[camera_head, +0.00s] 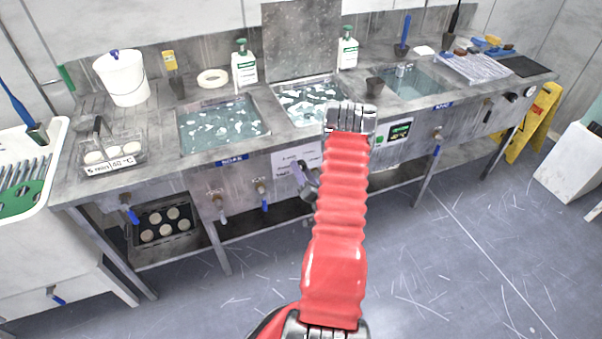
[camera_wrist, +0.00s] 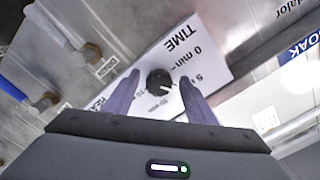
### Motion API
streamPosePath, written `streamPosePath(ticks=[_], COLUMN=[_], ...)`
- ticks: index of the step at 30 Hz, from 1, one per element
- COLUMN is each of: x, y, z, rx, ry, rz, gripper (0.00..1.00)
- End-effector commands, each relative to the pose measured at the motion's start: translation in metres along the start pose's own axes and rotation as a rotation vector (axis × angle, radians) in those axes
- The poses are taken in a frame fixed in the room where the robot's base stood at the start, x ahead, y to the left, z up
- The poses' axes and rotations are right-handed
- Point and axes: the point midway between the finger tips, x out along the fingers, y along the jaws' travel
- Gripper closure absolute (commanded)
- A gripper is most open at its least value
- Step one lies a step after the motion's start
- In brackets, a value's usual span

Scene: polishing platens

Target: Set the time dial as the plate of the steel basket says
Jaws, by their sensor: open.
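The steel basket (camera_head: 128,156) stands on the bench at the left in the head view, with pale round pieces inside. Its white plate (camera_head: 110,166) reads "5 min" and "60 °C". The time dial is a black round knob (camera_wrist: 159,81) on a white panel marked "TIME", "0 min" and a partly hidden 5 mark, upside down in the wrist view. Its light pointer seems to face lower right; which mark it meets is unclear. My gripper (camera_wrist: 159,76) is open, one finger either side of the knob, apart from it. My arm hides part of the panel (camera_head: 290,158).
Several taps and valves line the bench front, including blue-handled ones (camera_head: 264,198) near my gripper. Water-filled basins (camera_head: 222,126) lie above. Another tray (camera_head: 165,225) of round pieces sits on the lower shelf. The floor (camera_head: 420,260) in front is clear.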

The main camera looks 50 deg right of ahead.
Motion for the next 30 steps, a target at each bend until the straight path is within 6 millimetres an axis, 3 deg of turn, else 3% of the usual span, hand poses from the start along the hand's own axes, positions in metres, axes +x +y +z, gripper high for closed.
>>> streamPosePath(ticks=[8,13,30], x=[-0.002,-0.016,-0.112], y=[0.001,0.002,0.002], z=[-0.002,-0.002,0.0], rx=[-0.001,-0.001,0.002], ry=[0.004,0.003,0.004], rz=[0.001,0.003,0.004], gripper=[0.49,0.49,0.49])
